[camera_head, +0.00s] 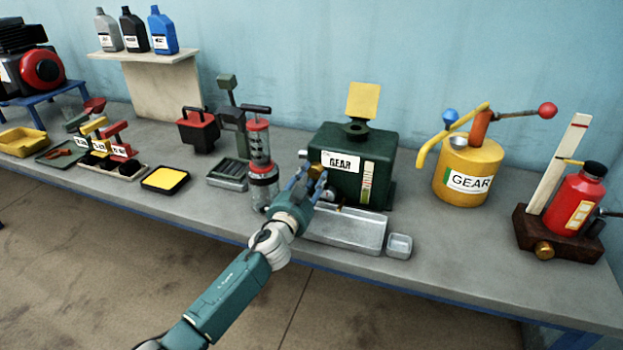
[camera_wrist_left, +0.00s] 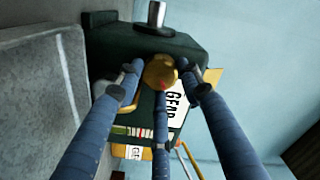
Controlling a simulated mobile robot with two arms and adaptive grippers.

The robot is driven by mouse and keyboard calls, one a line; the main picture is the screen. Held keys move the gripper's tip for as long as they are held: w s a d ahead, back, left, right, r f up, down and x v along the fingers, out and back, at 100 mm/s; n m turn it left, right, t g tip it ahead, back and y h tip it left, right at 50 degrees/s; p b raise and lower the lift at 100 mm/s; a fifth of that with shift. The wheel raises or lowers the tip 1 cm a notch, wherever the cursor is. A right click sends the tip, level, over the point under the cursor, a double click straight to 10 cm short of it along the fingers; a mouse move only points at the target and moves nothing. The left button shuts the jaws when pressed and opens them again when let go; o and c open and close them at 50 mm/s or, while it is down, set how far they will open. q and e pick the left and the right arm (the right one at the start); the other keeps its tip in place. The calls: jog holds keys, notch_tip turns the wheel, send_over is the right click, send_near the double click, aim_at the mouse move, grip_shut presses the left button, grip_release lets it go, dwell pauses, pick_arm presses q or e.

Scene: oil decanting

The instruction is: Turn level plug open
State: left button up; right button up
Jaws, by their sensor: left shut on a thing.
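The green gear box (camera_head: 345,193) with a white GEAR label stands on the bench, and its top filler shows a raised yellow flap. A brass level plug (camera_head: 314,171) sits on its front face, left and below the label. The plug also shows in the left wrist view (camera_wrist_left: 158,72) as a rounded brass knob with a small red mark. My left gripper (camera_head: 308,181) is shut on the level plug, its blue fingers around it. The fingers hide part of the plug. My right gripper is not in view.
A metal drip tray (camera_head: 345,238) lies in front of the box, with a small metal dish (camera_head: 399,246) to its right. A clear cylinder pump (camera_head: 262,182) stands close left of my gripper. A yellow GEAR can (camera_head: 462,165) and a red bottle (camera_head: 574,205) stand to the right.

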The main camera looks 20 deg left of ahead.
pick_arm(q)
jog(key=m, duration=0.6)
jog(key=shift+d+r+m, duration=0.1)
jog(key=shift+r+m, duration=0.2)
jog(key=shift+r, duration=0.05)
jog(key=m, duration=0.5)
jog(key=shift+d+f+p, duration=0.1)
jog(key=shift+f+p, duration=0.1)
jog(key=shift+p, duration=0.1)
jog(key=shift+m, duration=0.4)
jog(key=shift+f, duration=0.1)
jog(key=o, duration=1.1)
jog(key=shift+d, duration=0.15)
jog(key=shift+s+a+f, duration=0.15)
jog(key=shift+s+a, duration=0.05)
jog(key=shift+s, duration=0.2)
jog(key=s, duration=1.1)
jog(key=shift+s, duration=0.1)
